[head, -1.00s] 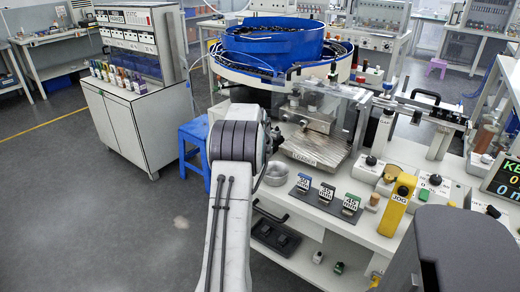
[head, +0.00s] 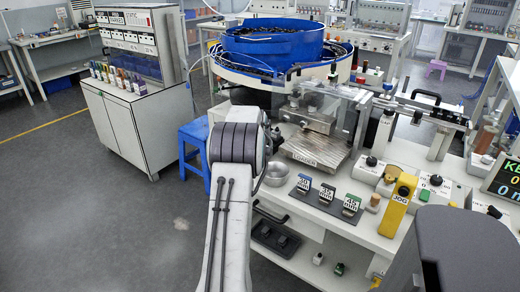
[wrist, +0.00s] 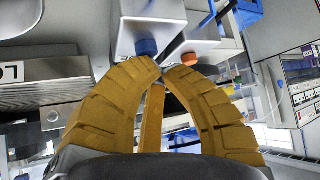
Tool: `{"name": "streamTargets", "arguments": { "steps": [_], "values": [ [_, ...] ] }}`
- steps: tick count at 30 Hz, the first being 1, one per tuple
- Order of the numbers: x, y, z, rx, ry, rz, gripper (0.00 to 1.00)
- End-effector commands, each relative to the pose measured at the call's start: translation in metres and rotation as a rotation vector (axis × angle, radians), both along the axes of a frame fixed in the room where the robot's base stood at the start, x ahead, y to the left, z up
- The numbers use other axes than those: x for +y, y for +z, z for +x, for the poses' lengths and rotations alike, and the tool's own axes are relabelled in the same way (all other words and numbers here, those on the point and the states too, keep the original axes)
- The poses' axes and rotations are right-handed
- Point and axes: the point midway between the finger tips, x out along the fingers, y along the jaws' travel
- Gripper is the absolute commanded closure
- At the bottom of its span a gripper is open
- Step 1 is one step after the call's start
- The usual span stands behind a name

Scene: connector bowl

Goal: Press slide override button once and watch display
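I cannot read any label marking a slide override button. In the wrist view a blue round button or knob (wrist: 146,47) and an orange one (wrist: 190,60) sit on pale housings just beyond my fingertips. A dark display (head: 503,175) with green and orange characters is cut off at the right edge of the head view. My gripper (wrist: 162,68) has tan ribbed fingers whose tips come together with nothing seen between them. In the head view my gripper is hidden behind my arm, which reaches towards the bench with the bowl feeder.
A blue bowl feeder (head: 272,42) stands behind a metal slide plate (head: 318,148). A small metal bowl (head: 277,174), several labelled stands, a yellow JOG box (head: 399,200) and knob boxes crowd the white bench. A blue stool (head: 194,150) stands left of my arm; the floor further left is clear.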

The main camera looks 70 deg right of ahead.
Motion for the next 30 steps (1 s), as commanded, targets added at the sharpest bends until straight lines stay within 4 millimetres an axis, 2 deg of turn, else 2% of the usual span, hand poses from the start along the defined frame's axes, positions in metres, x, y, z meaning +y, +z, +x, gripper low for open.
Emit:
{"name": "streamTargets", "arguments": {
  "steps": [18, 30],
  "values": [
    [0.0003, -0.0082, 0.0001, 0.0, 0.0, 0.002, 1.0],
    [0.0004, -0.0062, 0.0, 0.001, 0.0, 0.003, 1.0]
  ]
}}
